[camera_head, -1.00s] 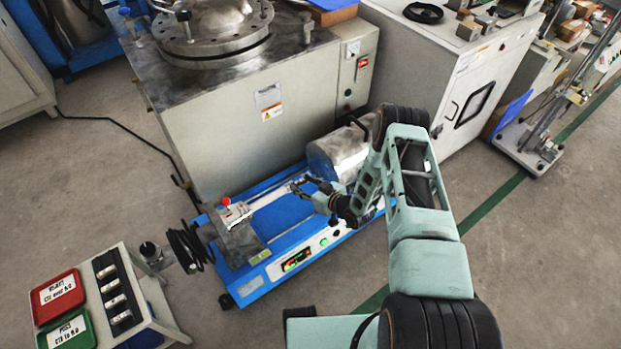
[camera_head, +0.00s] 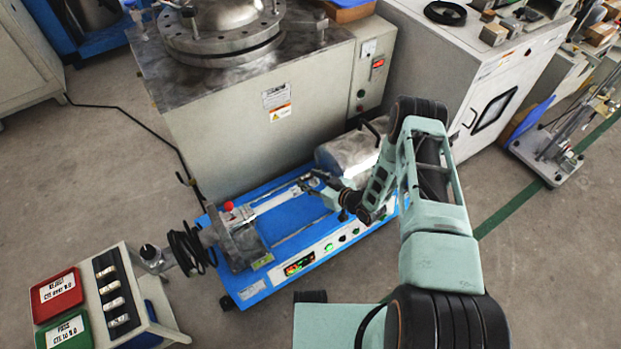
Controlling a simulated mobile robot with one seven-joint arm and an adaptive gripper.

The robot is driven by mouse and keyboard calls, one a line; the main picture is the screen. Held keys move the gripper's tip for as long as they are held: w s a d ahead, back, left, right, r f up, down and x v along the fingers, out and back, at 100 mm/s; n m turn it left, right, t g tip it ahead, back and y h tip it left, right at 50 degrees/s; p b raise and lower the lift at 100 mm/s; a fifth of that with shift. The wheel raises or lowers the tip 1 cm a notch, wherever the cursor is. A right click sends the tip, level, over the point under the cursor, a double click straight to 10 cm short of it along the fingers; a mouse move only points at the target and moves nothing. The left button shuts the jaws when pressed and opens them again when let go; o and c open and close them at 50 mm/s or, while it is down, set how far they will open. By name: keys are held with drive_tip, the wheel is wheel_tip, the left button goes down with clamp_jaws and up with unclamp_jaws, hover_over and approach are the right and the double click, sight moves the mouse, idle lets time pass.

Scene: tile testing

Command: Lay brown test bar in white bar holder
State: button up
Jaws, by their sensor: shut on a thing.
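My gripper (camera_head: 312,181) is at the blue bench machine (camera_head: 297,226), close to the right end of a thin white bar holder (camera_head: 272,203). The holder runs from the grey clamp block toward the silver cylinder. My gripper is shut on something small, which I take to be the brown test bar. The bar itself cannot be made out at this size, and the dark fingers cover that spot. I cannot tell whether the bar touches the holder.
A silver cylinder (camera_head: 347,153) stands right behind my gripper. A grey clamp block (camera_head: 239,239) with a red knob is at the left. A large grey cabinet (camera_head: 262,115) rises behind. A side table holds a black rack (camera_head: 117,289), a red tray (camera_head: 57,294) and a green tray (camera_head: 70,334).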

drive_tip(key=shift+f+b, duration=1.5)
drive_tip(key=shift+f, duration=0.6)
drive_tip(key=shift+d+f, duration=0.15)
drive_tip(key=shift+f, duration=0.1)
drive_tip(key=shift+d, duration=0.1)
drive_tip(key=o, duration=1)
drive_tip(key=shift+d, duration=0.1)
drive_tip(key=v, duration=1.1)
drive_tip(key=shift+s+d+r, duration=0.2)
drive_tip(key=shift+s+r, duration=0.05)
drive_tip(key=shift+r, duration=0.05)
